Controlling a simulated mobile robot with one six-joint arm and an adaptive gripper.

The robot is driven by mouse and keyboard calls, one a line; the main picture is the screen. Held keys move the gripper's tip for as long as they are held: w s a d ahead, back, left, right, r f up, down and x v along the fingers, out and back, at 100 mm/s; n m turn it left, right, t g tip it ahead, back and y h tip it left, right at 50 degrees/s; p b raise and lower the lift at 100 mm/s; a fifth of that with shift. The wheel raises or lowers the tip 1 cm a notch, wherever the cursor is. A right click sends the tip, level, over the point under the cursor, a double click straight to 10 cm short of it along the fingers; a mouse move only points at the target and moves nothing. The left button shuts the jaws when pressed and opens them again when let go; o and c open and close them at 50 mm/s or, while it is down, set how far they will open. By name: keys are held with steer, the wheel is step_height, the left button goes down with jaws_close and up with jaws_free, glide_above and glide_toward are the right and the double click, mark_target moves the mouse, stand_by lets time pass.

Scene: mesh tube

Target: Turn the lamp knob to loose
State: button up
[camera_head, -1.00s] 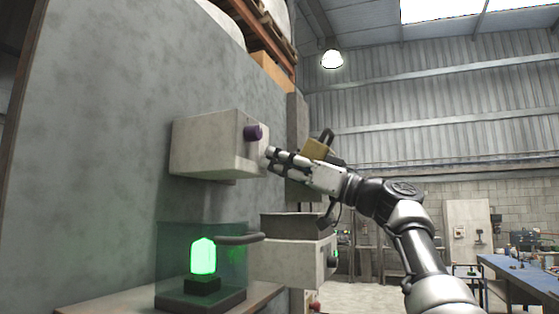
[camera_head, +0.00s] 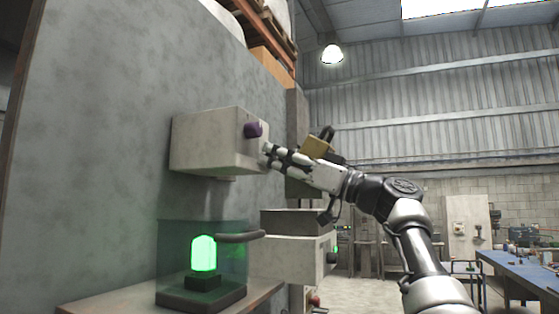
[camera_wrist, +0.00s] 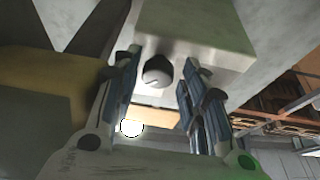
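My gripper (camera_head: 268,156) is just below and right of that knob, by the box's lower right edge. In the wrist view my gripper (camera_wrist: 162,62) is open, with a finger on either side of a round grey-white knob (camera_wrist: 157,73) on a pale box (camera_wrist: 205,28). I cannot tell if this is the purple knob, or if the fingers touch it. A lamp (camera_head: 203,254) glows green under a clear cover below. No knob label is readable.
The clear cover has a dark handle (camera_head: 240,237) and stands on a shelf (camera_head: 105,300). A lower pale box (camera_head: 290,258) has a green knob (camera_head: 335,250) on its right. A blue workbench (camera_head: 520,272) stands far right.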

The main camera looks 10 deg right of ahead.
steer(key=shift+d, duration=0.15)
stand_by(0.4)
steer(key=v, duration=0.8)
steer(key=shift+s, duration=0.1)
